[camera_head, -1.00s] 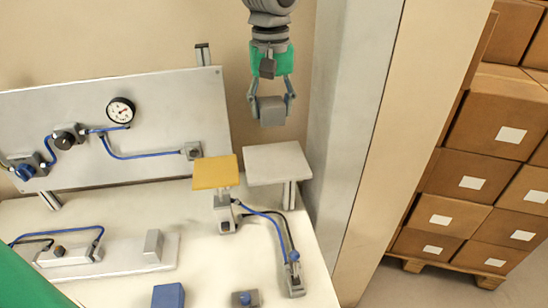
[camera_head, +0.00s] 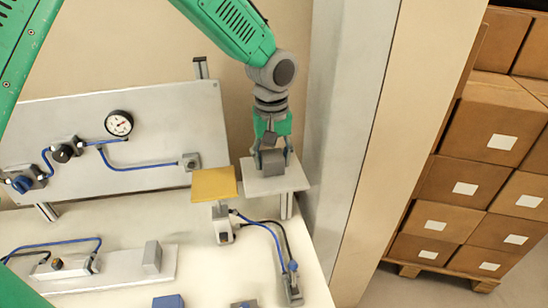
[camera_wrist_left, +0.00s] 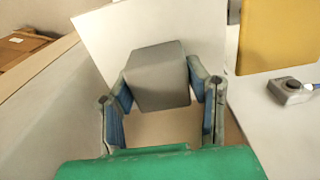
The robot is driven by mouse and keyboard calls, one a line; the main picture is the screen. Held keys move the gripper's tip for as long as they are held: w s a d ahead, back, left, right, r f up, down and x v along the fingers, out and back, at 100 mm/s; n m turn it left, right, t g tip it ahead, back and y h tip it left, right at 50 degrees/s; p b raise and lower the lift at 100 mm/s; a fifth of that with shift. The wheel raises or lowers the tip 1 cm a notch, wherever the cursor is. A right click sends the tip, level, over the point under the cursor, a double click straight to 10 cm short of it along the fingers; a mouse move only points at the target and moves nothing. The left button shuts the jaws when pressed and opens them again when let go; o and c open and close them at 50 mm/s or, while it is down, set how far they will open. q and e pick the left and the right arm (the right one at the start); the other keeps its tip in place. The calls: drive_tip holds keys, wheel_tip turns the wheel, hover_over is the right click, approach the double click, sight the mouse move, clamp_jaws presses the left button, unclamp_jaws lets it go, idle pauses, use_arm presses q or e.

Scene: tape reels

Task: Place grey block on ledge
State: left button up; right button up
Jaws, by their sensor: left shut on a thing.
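My left gripper (camera_head: 272,158) is shut on the grey block (camera_head: 273,162), at the white raised ledge (camera_head: 293,180) right of the yellow plate. The block is low over the ledge; whether it touches the surface I cannot tell. In the left wrist view the grey block (camera_wrist_left: 157,76) sits between the two fingers of my left gripper (camera_wrist_left: 160,82), with the white ledge (camera_wrist_left: 105,40) behind it. My right gripper is not in view.
A yellow plate (camera_head: 214,184) on a post stands just left of the ledge. A grey panel (camera_head: 150,125) with a gauge and blue hoses stands behind. A pale pillar (camera_head: 345,150) rises close on the right. Stacked boxes (camera_head: 480,180) stand beyond it.

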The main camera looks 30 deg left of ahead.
sight(273, 155)
use_arm(q)
drive_tip(key=o, duration=1.3)
drive_tip(key=shift+a, duration=0.3)
drive_tip(key=shift+o, duration=0.2)
drive_tip(key=shift+d, duration=0.3)
drive_tip(key=shift+d+r, duration=0.2)
drive_tip(key=shift+r, duration=0.1)
wheel_tip(273, 155, up, 12)
drive_tip(key=b, duration=0.1)
drive_tip(key=shift+a+f, duration=0.15)
drive_tip(key=shift+f, duration=0.05)
